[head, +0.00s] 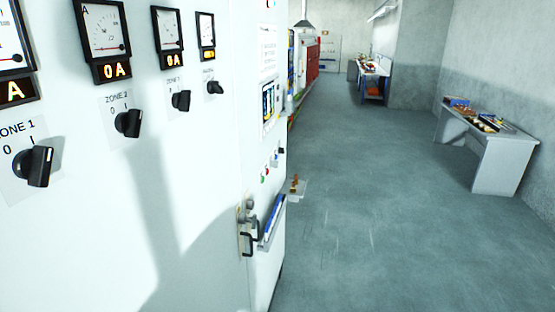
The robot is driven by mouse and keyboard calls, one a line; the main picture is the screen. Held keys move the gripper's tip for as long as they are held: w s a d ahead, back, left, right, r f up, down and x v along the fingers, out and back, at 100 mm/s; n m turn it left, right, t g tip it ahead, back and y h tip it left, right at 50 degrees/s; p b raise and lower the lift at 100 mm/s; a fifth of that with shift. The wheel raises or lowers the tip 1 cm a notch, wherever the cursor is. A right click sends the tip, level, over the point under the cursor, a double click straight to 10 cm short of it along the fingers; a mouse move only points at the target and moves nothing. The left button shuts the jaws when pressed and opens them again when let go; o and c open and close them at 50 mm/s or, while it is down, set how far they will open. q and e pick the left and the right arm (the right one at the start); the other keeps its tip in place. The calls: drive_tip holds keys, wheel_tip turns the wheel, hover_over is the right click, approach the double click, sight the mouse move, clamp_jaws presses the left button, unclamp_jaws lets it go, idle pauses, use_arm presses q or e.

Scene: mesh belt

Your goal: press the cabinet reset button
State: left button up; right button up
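The white cabinet (190,200) fills the left half of the head view, close to me. Its face carries black rotary switches, including the zone 1 switch (35,166) and the zone 2 switch (128,122). Farther along, small buttons sit below a display screen (269,106): a green one (263,179) and a red one (267,171), with a black knob (281,151) nearby. They are too small for me to read a label, so I cannot tell which one is the reset button. Neither of my grippers is in view.
A black handle (247,245) and a holder with blue contents (271,220) stick out low on the cabinet. A small ledge (298,189) projects beyond its edge. A grey table (490,140) with items stands at the right. The floor (390,220) between is clear.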

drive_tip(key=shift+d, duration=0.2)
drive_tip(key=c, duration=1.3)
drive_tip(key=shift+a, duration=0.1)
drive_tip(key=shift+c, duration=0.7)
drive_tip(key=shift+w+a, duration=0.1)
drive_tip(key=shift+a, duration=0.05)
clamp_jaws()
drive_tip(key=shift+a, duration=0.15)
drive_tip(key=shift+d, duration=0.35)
